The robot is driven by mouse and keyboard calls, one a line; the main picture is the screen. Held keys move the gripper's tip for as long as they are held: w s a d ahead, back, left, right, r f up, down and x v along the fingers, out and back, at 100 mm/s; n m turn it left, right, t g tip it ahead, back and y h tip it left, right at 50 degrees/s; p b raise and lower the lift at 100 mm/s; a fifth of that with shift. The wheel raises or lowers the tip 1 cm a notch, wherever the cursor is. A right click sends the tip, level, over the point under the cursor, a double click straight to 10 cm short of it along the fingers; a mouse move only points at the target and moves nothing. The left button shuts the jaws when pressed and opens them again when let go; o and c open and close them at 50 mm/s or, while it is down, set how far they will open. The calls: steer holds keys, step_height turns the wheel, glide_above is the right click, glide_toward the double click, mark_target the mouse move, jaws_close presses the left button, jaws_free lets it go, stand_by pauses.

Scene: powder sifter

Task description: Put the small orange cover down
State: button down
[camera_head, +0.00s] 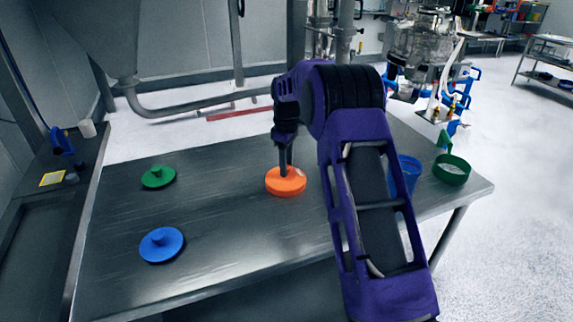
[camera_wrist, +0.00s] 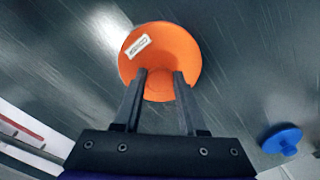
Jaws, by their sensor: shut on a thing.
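The small orange cover (camera_head: 286,182) is a round disc at the middle of the metal table (camera_head: 215,245), on or just above its top; I cannot tell if it touches. My gripper (camera_head: 287,168) comes down on it from above and is shut on its middle. In the wrist view the orange cover (camera_wrist: 160,52) shows a white label near its upper left edge. The two fingertips (camera_wrist: 158,76) meet the cover's middle, and the knob between them is hard to make out.
A green cover (camera_head: 158,177) and a blue cover (camera_head: 161,245) lie on the table's left side. A blue container (camera_head: 405,176) and a green sieve-like ring (camera_head: 452,170) stand on the right side. The table between the orange cover and the left covers is clear.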

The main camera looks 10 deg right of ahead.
steer(key=shift+f, duration=0.1)
steer(key=shift+c, duration=2.3)
jaws_free()
